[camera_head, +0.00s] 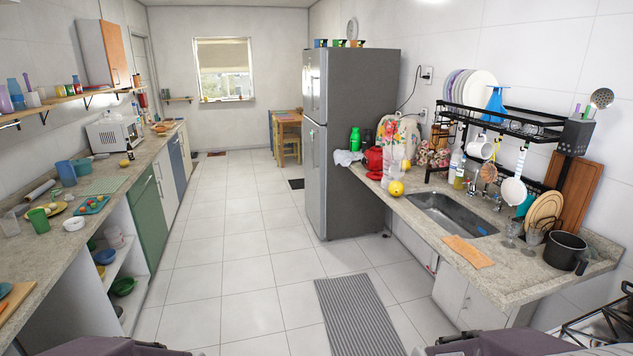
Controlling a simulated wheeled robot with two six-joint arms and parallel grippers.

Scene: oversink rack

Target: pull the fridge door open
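The grey fridge (355,140) stands beyond the far end of the right counter. Its doors face left, toward the aisle, and I see them at a steep angle. The upper door (315,88) and the taller lower door (314,175) both look closed, with a seam between them. Handle details are too small to make out clearly. Dark parts of my own arms show at the bottom left and bottom right edges, well away from the fridge. Neither gripper's fingers can be seen.
The tiled aisle (222,240) is open up to the fridge. A striped mat (358,316) lies in front of the sink. The left counter (125,170) and right counter (520,265) border the aisle. A table with chairs (287,130) stands at the back.

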